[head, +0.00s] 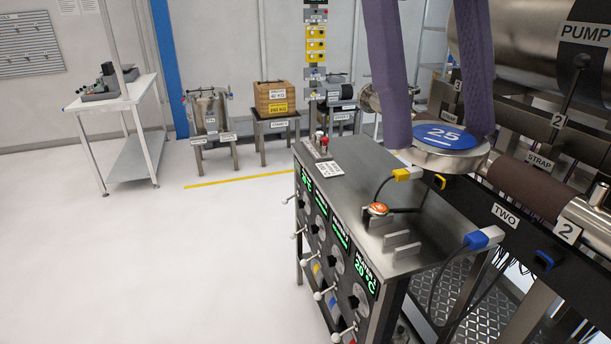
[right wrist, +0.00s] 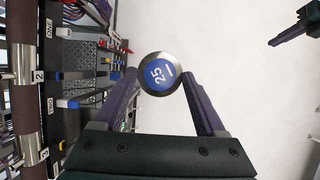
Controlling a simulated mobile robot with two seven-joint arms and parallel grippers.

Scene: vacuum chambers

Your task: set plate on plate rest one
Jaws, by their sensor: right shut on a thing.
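The plate (head: 447,138) is a round metal disc with a blue face marked 25. My right gripper (head: 438,130) is shut on it, with a purple finger at each side, above the metal bench. The right wrist view shows the plate (right wrist: 161,74) between the tips of the same gripper (right wrist: 161,76). My left gripper (right wrist: 281,39) shows only in part at that view's upper right, with its jaws unclear. Upright metal brackets (head: 402,250) stand on the bench top. I cannot tell whether they are plate rest one.
The metal bench (head: 345,190) has dials and displays on its front. An orange button (head: 378,208) and cables with yellow and blue plugs (head: 484,238) are near the plate. A dark beam marked TWO (head: 505,216) and steel chambers stand at right. The floor at left is clear.

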